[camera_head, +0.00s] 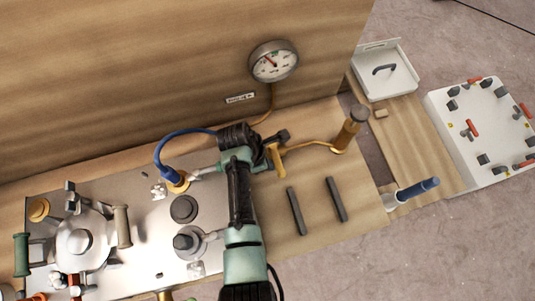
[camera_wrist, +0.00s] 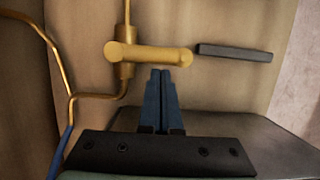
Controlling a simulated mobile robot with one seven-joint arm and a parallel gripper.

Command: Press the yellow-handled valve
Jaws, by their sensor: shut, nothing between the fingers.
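The yellow-handled valve (camera_head: 277,161) sits on a thin brass pipe at the foot of the upright wooden panel. In the wrist view its yellow crossbar handle (camera_wrist: 150,54) lies nearly level, on a brass body with pipes. My gripper (camera_head: 283,136) is beside the valve in the head view, and my wrist hides part of the valve and pipe. In the wrist view my gripper's dark blue fingers (camera_wrist: 161,72) are together and empty. Their tips appear just below the right part of the handle. I cannot tell whether they touch it.
A round gauge (camera_head: 273,62) is on the panel above. A metal plate (camera_head: 137,188) with fittings and a blue hose (camera_head: 172,142) are left.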

